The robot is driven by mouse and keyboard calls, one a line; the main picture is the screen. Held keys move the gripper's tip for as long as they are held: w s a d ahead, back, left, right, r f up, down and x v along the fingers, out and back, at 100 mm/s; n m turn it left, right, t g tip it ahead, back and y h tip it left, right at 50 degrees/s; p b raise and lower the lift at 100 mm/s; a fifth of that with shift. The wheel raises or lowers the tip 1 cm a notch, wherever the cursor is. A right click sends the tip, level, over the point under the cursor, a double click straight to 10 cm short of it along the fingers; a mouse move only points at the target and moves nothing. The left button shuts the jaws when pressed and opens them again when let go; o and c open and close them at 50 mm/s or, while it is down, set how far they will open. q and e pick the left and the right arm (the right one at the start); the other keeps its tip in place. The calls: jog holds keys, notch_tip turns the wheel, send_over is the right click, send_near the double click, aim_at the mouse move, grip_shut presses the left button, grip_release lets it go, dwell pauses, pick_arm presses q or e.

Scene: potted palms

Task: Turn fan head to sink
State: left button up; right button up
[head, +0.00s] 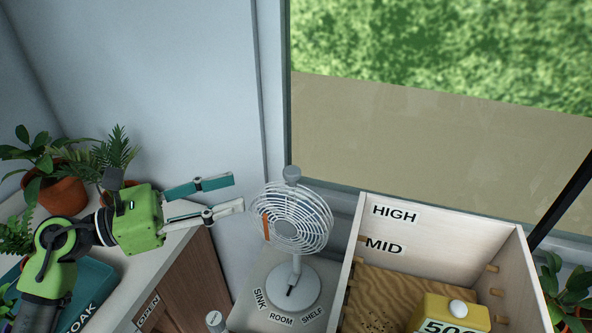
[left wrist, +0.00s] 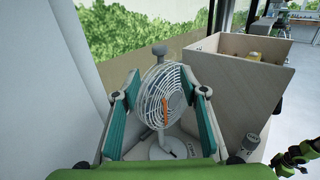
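A white desk fan (head: 292,222) stands on a pale stand with the labels SINK (head: 259,299), ROOM (head: 281,316) and SHELF (head: 312,314) in front of its round base. The head has a wire cage, a grey knob (head: 292,174) on top and an orange strip (head: 266,227) on the cage's left side. A small dark mark on the base points roughly toward ROOM. My left gripper (head: 240,192) is open and empty just left of the cage. In the left wrist view the fan (left wrist: 160,98) shows between the two spread teal fingers; contact is not visible.
A wooden box with HIGH (head: 394,213) and MID labels stands right of the fan, holding a yellow block (head: 447,313). Potted plants (head: 62,190) and a teal case (head: 85,290) are on the left counter. A wall and window lie behind.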

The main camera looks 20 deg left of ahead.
aim_at(285, 172)
pick_arm(q)
jog(key=p+x, duration=0.3)
jog(key=x, duration=0.3)
jog(key=p+x, duration=0.3)
jog(key=x, duration=0.2)
jog(key=shift+w+d+r, duration=0.25)
jog(key=shift+w+d+f, duration=0.15)
jog(key=shift+w+d, duration=0.25)
jog(key=shift+d, duration=0.15)
grip_shut()
jog(key=shift+f, duration=0.1)
